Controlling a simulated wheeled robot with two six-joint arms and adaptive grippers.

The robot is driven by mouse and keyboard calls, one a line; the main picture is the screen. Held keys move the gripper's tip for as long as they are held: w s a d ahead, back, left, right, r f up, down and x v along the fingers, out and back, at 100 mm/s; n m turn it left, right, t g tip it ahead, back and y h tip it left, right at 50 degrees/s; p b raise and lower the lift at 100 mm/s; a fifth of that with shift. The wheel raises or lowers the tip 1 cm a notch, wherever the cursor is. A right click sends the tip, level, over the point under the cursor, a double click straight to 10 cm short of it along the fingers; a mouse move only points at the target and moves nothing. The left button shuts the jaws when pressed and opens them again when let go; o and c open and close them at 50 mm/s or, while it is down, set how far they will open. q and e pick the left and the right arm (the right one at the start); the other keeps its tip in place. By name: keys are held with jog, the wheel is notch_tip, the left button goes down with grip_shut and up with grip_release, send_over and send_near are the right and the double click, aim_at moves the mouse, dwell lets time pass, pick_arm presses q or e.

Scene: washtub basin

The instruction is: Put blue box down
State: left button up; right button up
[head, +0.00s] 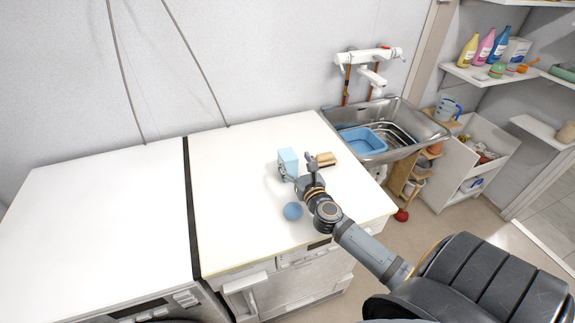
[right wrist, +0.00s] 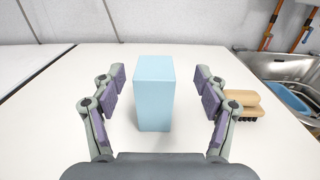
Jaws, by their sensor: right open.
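The light blue box (head: 288,161) stands upright on the white counter top in the head view. In the right wrist view the blue box (right wrist: 154,92) stands between the spread fingers, with a visible gap on each side. My right gripper (head: 298,171) is open around the box, low over the counter; its fingers (right wrist: 156,95) do not touch the box in the wrist view. My left gripper is not in view.
A blue ball (head: 292,211) lies in front of the box. A wooden brush (head: 325,159) lies to the right of it. A metal sink (head: 400,118) with a blue basin (head: 362,141) is at the right. The left counter (head: 95,220) is clear.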

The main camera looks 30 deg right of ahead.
aim_at(288, 154)
jog(key=x, duration=0.4)
jog(key=shift+w+a+f, duration=0.15)
jog(key=shift+a+f, duration=0.1)
jog(key=shift+f, duration=0.1)
jog(key=shift+w+f, duration=0.15)
jog(key=shift+w, duration=0.35)
jog(key=shift+s, duration=0.1)
jog(key=shift+d, duration=0.1)
jog(key=shift+c, duration=0.3)
